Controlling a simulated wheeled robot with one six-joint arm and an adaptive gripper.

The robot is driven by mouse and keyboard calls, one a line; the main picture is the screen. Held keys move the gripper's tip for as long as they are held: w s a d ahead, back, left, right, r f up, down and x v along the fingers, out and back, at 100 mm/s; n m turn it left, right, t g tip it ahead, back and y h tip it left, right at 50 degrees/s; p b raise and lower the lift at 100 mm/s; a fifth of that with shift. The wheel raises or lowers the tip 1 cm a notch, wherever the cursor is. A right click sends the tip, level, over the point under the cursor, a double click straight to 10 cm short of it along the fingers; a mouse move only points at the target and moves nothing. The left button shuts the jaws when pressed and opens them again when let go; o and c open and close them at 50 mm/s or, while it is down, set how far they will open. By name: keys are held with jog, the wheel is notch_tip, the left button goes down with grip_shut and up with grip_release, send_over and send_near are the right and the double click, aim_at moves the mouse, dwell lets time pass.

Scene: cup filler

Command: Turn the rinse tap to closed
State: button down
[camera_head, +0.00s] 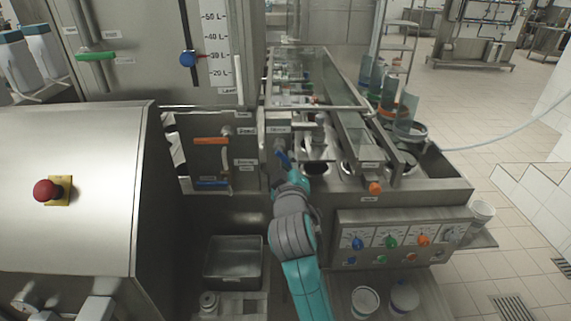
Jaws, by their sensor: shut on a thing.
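I cannot read the tap's open and closed marks from here.
An orange handle (210,141) and a lower blue handle (211,184) sit on the panel to the left. An orange knob (375,188) and a control panel (395,240) are to the right. A grey bin (233,259) stands below left.

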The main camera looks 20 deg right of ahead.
jog(key=n, duration=0.3)
jog(key=r+n, duration=0.1)
jog(key=shift+s+d+n, duration=0.1)
jog(key=shift+d+n, duration=0.2)
jog(key=shift+d, duration=0.1)
jog(key=shift+d+r+n, duration=0.1)
jog(key=shift+r+n, duration=0.3)
jog(key=shift+n, duration=0.85)
jog(key=shift+r+n, duration=0.4)
jog(key=shift+n, duration=0.85)
jog(key=c, duration=1.1)
grip_release()
jog(key=shift+c, duration=0.2)
jog(key=shift+s, duration=0.1)
jog(key=v, duration=1.2)
